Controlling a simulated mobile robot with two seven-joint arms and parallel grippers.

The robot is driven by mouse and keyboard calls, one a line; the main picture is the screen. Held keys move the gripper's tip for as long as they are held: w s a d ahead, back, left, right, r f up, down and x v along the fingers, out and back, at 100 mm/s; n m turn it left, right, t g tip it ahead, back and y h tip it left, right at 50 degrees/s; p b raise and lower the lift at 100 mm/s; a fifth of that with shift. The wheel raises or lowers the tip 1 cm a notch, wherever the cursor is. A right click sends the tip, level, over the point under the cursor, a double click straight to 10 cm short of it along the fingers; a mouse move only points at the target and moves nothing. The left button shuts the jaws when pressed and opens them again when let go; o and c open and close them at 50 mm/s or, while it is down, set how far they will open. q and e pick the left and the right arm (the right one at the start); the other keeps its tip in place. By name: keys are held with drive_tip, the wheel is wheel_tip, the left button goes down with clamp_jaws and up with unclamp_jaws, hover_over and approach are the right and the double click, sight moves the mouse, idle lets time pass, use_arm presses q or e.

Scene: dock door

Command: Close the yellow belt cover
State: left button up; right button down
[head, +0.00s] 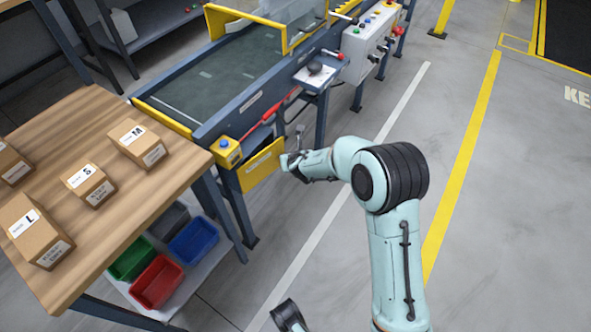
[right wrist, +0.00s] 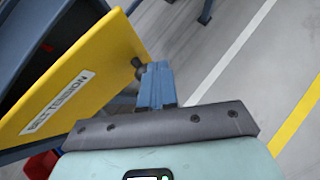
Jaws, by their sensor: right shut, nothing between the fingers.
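The yellow belt cover (head: 261,166) is a flat panel low on the near side of the conveyor frame. In the right wrist view it (right wrist: 75,80) fills the upper left, carries a "BELT TENSION" label and stands at an angle, with a dark space behind it. A small dark knob (right wrist: 138,65) sits near its right edge. My right gripper (head: 285,161) is at the cover's right end. Its blue fingers (right wrist: 156,82) are shut and empty, close beside the knob; I cannot tell whether they touch.
The conveyor (head: 215,75) runs behind the cover. A red handle (head: 250,124) and a yellow button box (head: 226,149) are just above it. A wooden table (head: 100,225) with boxes stands at left, bins below. Floor to the right is clear.

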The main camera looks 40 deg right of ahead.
use_arm(q)
drive_tip(key=shift+s+f, duration=0.2)
drive_tip(key=shift+s, duration=0.05)
use_arm(e)
drive_tip(key=shift+w+d, duration=0.15)
drive_tip(key=shift+w, duration=1.35)
